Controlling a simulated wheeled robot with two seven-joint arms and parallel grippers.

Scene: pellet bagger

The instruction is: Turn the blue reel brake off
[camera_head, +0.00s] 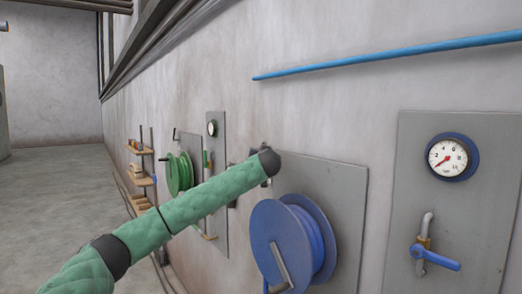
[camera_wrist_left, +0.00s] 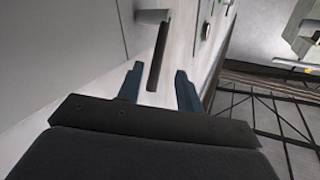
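The blue reel (camera_head: 265,222) hangs on a grey wall panel (camera_head: 342,200) in the head view, with a grey crank handle (camera_head: 281,262) at its front. My left arm reaches across to the panel's upper left corner. Its gripper is mostly hidden behind the wrist there. In the left wrist view my left gripper (camera_wrist_left: 159,78) is open. A dark bar (camera_wrist_left: 159,52) shows between and beyond its fingertips, apparently not clamped. It may be the brake lever, but I cannot be sure. My right gripper is not in view.
A green reel (camera_head: 180,174) and small shelves (camera_head: 143,180) are farther along the wall. To the right, another panel (camera_head: 465,215) carries a pressure gauge (camera_head: 451,157) and a blue-handled valve (camera_head: 436,259). A blue pipe (camera_head: 390,54) runs above. The floor (camera_head: 50,190) at left is clear.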

